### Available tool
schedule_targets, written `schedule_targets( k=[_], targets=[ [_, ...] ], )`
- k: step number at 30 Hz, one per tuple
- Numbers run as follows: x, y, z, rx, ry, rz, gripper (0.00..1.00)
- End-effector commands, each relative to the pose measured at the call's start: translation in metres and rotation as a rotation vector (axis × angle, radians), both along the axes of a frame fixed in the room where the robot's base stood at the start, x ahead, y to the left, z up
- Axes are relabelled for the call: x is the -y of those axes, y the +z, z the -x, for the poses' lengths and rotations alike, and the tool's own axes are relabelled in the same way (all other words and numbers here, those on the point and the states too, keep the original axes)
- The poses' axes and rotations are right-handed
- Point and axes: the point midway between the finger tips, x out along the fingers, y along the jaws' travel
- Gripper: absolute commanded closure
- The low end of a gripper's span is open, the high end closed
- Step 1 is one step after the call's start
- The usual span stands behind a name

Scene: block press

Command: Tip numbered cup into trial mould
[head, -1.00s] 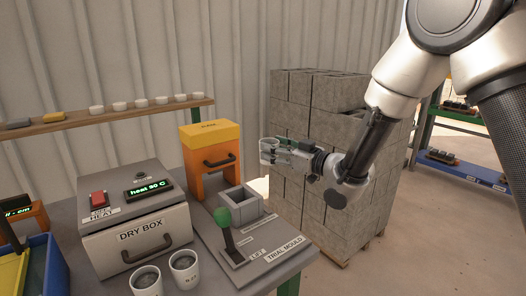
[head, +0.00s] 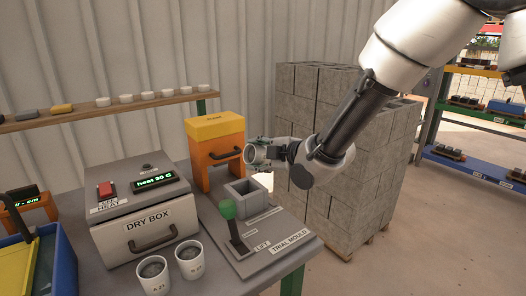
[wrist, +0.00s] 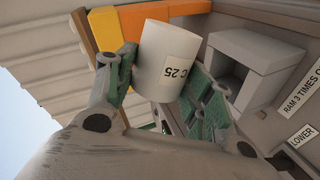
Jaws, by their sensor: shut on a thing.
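My gripper (head: 264,154) is shut on a white cup, which is tilted well over on its side above and behind the trial mould. In the wrist view the cup (wrist: 167,62) sits between the green-padded fingers and its label reads C 25. In the head view the cup's open end (head: 257,154) faces left and towards the camera. The trial mould (head: 247,197) is an open grey square box on a labelled grey plate, and it also shows in the wrist view (wrist: 250,68). No material is seen leaving the cup.
A green-knobbed lever (head: 228,210) stands in front of the mould. Two filled cups, one (head: 152,276) and another (head: 190,260), stand at the table's front. The dry box (head: 145,215) is left, an orange press-like unit (head: 214,150) behind. Stacked blocks (head: 345,140) stand right.

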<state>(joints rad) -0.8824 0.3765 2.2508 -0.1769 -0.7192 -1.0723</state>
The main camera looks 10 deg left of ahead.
Motion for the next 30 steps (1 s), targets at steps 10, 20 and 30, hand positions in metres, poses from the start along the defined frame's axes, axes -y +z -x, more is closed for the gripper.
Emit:
schedule_targets(
  k=[10,20,30],
  targets=[
    [-0.013,-0.005,0.014,0.288,0.003,0.241,0.78],
    [-0.017,-0.008,0.020,0.420,0.001,0.355,0.78],
    [-0.017,-0.008,0.019,0.429,0.001,0.362,0.78]
  ],
)
